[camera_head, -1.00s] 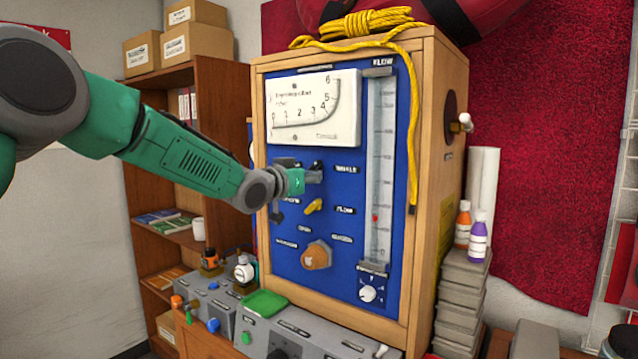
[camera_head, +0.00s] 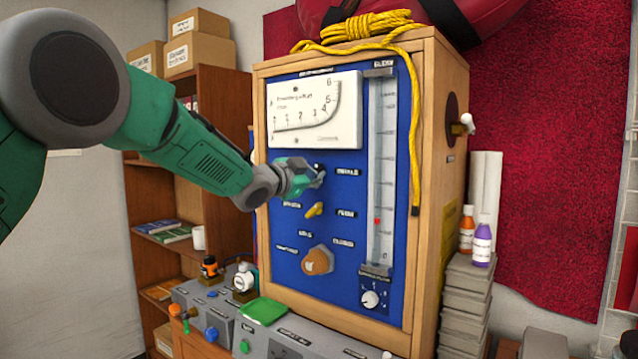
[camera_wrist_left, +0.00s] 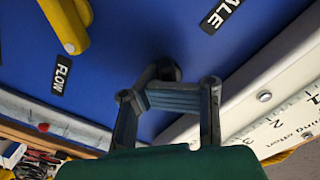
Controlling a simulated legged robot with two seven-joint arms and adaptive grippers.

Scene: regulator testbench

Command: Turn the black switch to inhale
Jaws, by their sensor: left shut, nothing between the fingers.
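The black switch (camera_head: 318,166) is on the upper part of the blue panel, left of the label that reads as INHALE (camera_head: 347,172). In the head view the gripper hides most of it. In the left wrist view the switch (camera_wrist_left: 172,71) is a dark round knob beside my fingertips, and the end of the label (camera_wrist_left: 221,14) shows. My left gripper (camera_head: 321,176) is shut with nothing between its fingers. Its tips are at the switch, touching or very close; I cannot tell which. My right gripper is not in view.
A yellow switch (camera_head: 314,210) and an orange knob (camera_head: 317,261) sit below on the panel. A white gauge (camera_head: 315,110) is just above, and a flow tube (camera_head: 381,170) stands to the right. Yellow rope (camera_head: 415,130) hangs down the wooden case's right edge.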

